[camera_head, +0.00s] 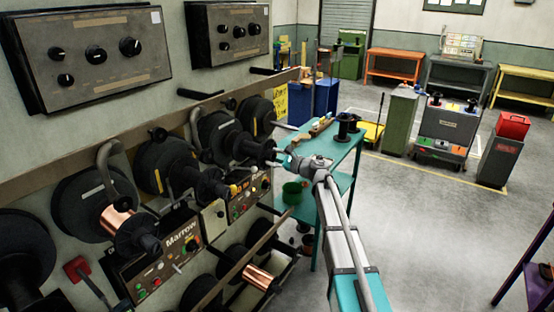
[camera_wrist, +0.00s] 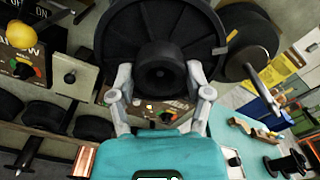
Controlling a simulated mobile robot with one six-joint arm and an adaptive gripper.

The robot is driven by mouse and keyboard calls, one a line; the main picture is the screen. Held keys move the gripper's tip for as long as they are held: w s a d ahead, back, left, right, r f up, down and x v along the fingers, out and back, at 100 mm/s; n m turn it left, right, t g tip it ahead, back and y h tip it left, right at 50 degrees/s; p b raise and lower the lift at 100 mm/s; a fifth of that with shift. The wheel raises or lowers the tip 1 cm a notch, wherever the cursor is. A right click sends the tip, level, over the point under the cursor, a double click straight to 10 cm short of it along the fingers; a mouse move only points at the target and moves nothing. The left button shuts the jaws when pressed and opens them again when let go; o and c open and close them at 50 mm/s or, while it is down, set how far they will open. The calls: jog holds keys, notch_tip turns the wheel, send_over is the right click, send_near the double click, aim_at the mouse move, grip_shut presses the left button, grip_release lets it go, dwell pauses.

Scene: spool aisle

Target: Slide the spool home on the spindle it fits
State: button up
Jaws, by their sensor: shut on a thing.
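My gripper (camera_head: 279,155) is at the wall of machines, above the left end of the teal table. It is shut on the hub of a black spool (camera_head: 243,146). In the wrist view my gripper (camera_wrist: 159,82) has one finger on each side of the hub of the black spool (camera_wrist: 160,28), whose wide flange lies beyond. The flange stands near a dark backing disc (camera_head: 215,130) on the wall. The spool hides any spindle behind it, so I cannot tell whether it is on one. To the right, a bare spindle (camera_head: 285,125) projects from another disc; it also shows in the wrist view (camera_wrist: 264,88).
Copper-wound spools (camera_head: 117,222) and other black spools sit on the wall to the left. A control box (camera_head: 250,193) is below my gripper. The teal table (camera_head: 340,150) carries another black spool (camera_head: 346,126). Open floor lies right.

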jog(key=shift+x, duration=1.85)
jog(key=o, duration=1.4)
jog(key=shift+c, duration=0.2)
jog(key=shift+s+d, duration=0.1)
jog(key=v, duration=1.2)
